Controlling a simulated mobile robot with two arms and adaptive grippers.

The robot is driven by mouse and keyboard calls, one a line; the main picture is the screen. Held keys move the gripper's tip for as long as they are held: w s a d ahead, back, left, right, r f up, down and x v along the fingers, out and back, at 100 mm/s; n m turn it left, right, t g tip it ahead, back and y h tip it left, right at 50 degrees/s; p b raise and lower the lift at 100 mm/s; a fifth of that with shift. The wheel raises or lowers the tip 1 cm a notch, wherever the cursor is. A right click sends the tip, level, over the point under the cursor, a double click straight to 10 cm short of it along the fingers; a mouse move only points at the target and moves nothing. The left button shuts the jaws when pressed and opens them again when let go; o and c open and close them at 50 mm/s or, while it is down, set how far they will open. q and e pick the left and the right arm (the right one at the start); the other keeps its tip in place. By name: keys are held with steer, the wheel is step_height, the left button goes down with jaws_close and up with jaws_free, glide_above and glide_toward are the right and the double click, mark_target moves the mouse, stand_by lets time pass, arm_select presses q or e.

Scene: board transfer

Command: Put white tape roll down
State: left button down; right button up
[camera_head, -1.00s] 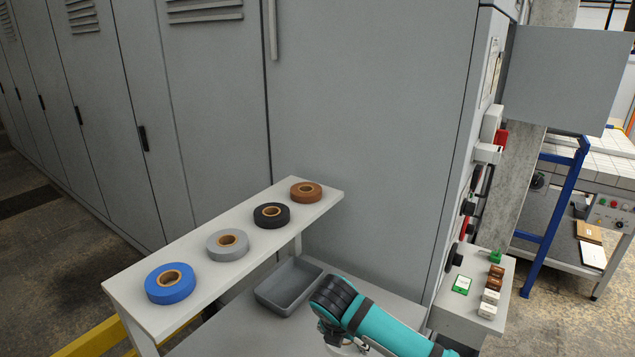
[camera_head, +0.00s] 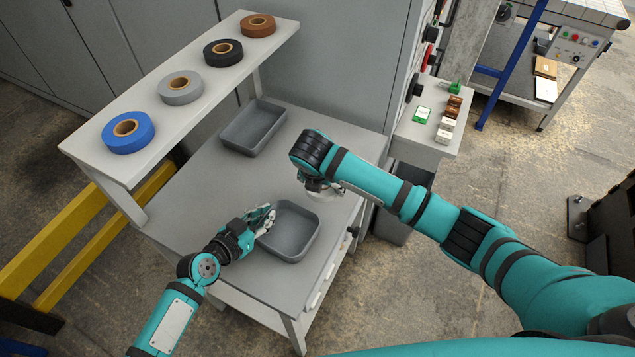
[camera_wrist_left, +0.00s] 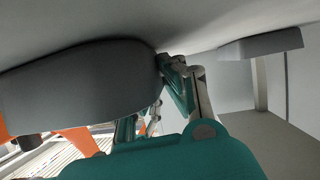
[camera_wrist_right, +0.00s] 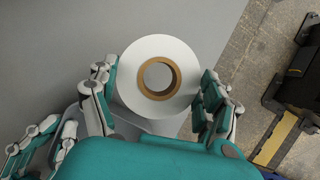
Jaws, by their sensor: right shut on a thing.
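The white tape roll (camera_wrist_right: 158,77) has a brown core and sits between the fingers of my right gripper (camera_wrist_right: 159,95), which is shut on it. In the head view my right gripper (camera_head: 322,189) points down above the far right part of the table, mostly hidden by its own wrist. My left gripper (camera_head: 266,220) is beside the left wall of the near grey tray (camera_head: 290,257), low over the table, with its fingers apart. The tray also shows large in the left wrist view (camera_wrist_left: 75,85). I cannot tell whether the left fingers touch it.
A second grey tray (camera_head: 253,128) stands at the back of the table (camera_head: 190,225). A raised shelf (camera_head: 88,146) holds blue (camera_head: 128,133), grey (camera_head: 181,88), black (camera_head: 223,53) and brown (camera_head: 258,26) rolls. A side shelf (camera_head: 425,150) with small blocks is at the right.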

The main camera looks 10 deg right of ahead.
mark_target(322, 193)
steer(key=shift+f, duration=2.25)
steer(key=shift+f, duration=0.15)
steer(key=o, duration=1.2)
